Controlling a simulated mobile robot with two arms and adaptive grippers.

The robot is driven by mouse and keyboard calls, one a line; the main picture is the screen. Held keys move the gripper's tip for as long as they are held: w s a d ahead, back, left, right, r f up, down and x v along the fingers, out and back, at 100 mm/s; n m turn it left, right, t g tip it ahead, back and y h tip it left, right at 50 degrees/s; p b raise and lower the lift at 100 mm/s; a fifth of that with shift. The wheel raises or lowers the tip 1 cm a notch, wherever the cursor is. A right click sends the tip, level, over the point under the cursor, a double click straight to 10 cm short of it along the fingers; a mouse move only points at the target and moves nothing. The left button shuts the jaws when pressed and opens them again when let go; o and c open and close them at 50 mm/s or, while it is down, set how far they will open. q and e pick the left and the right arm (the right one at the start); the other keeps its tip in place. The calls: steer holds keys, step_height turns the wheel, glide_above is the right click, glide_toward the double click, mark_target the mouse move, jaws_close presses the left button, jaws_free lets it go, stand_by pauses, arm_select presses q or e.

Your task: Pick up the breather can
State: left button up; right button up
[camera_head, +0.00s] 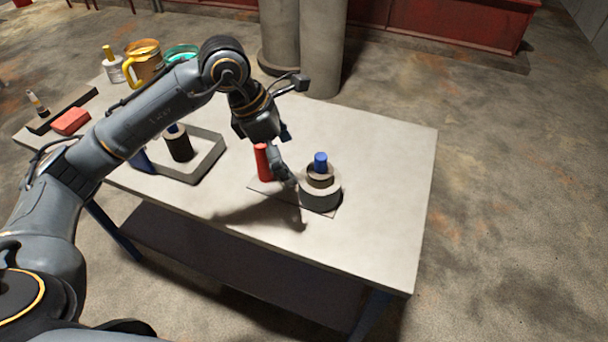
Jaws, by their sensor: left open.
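My left gripper (288,161) is over the table, pointing down, with its fingers apart. It is between a red cylinder (262,163) on its left and a grey round piece (321,193) on its right. A tan can-like part with a blue top (320,161) sits in the grey round piece. A black cylinder with a blue cap (179,146) stands in a grey tray (205,170), partly behind my arm. No label shows, so I cannot tell for certain which is the breather can. My right gripper is not in view.
A thin grey plate (270,194) lies under the round piece. A yellow mug (145,62), a teal mug (181,53) and a red block (71,121) are at the table's left end. The table (390,190) is clear on the right. Grey columns (318,50) stand behind it.

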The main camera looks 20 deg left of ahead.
mark_target(307, 182)
arm_select(q)
steer(key=x, duration=0.4)
steer(key=shift+d+f, duration=0.1)
steer(key=shift+f, duration=0.25)
steer(key=p+x, duration=0.2)
steer(key=shift+w+d+f, duration=0.25)
steer(key=shift+d+f, duration=0.05)
steer(key=shift+x, duration=1.05)
steer(key=shift+w+f, duration=0.1)
steer(key=shift+f, duration=0.1)
steer(key=shift+c, duration=1.3)
steer(key=c, duration=1)
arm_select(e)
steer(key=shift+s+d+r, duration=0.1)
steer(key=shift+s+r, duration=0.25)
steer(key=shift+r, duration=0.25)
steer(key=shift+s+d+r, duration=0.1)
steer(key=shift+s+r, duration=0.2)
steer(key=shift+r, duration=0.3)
